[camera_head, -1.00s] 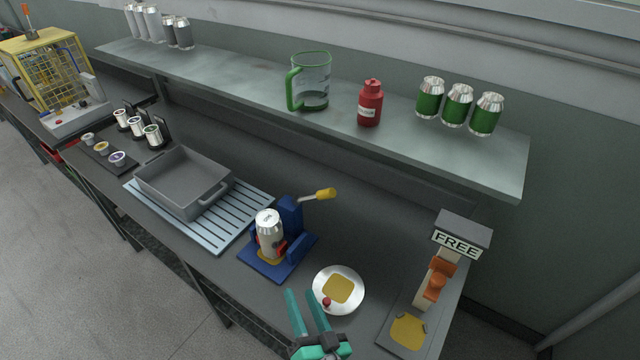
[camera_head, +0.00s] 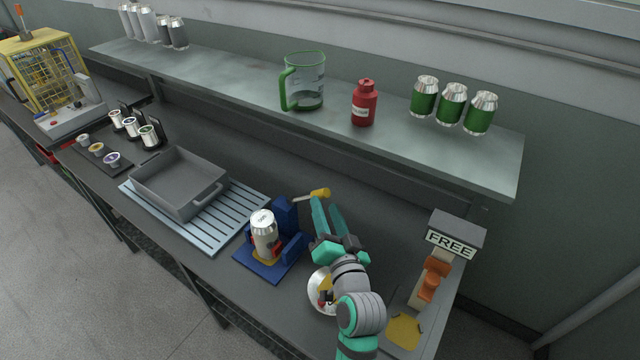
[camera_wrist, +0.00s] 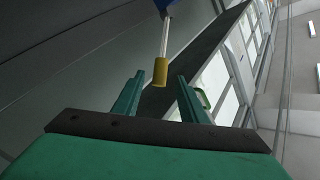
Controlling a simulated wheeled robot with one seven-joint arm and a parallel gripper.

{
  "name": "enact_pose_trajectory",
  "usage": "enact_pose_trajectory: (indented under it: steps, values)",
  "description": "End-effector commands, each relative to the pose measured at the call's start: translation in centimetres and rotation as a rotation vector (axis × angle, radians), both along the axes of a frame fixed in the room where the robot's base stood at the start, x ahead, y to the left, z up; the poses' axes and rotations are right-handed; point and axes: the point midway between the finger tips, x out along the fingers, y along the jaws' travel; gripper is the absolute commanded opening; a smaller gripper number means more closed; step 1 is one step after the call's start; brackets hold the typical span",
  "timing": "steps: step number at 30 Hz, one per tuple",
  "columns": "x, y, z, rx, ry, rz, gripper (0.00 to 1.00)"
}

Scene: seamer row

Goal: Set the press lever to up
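The blue press (camera_head: 272,258) stands on the bench with a silver can (camera_head: 264,234) upright in it. Its lever (camera_head: 314,194) sticks out to the right from the top of the post, tilted slightly up, with a yellow grip at its end. The yellow grip (camera_wrist: 160,72) also shows in the wrist view, ahead of and between the finger tips. My gripper (camera_head: 326,212) is open, its two teal fingers pointing at the lever from the near right. In the wrist view my gripper (camera_wrist: 157,92) has nothing between its fingers. Whether a finger touches the grip cannot be told.
A white plate (camera_head: 318,293) is partly hidden under my arm. A grey tray on a slatted rack (camera_head: 236,226) is left of the press. The FREE stand (camera_head: 454,236) is at right. The shelf (camera_head: 400,128) above holds a jug, a red bottle and green cans.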

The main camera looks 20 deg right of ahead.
Motion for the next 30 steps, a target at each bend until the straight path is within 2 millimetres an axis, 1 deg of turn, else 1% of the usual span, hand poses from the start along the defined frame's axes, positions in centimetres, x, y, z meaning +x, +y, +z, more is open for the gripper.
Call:
enact_pose_trajectory:
  steps: [9, 15, 21, 30]
  values:
    - [5.4, -0.5, 0.1, 0.001, -0.001, 0.001, 0.39]
    - [8.2, -0.7, 0.0, 0.000, -0.001, 0.001, 0.39]
    - [9.5, -0.9, 0.0, 0.000, -0.001, 0.001, 0.39]
    - [9.7, -0.9, 0.0, 0.000, 0.000, 0.000, 0.39]
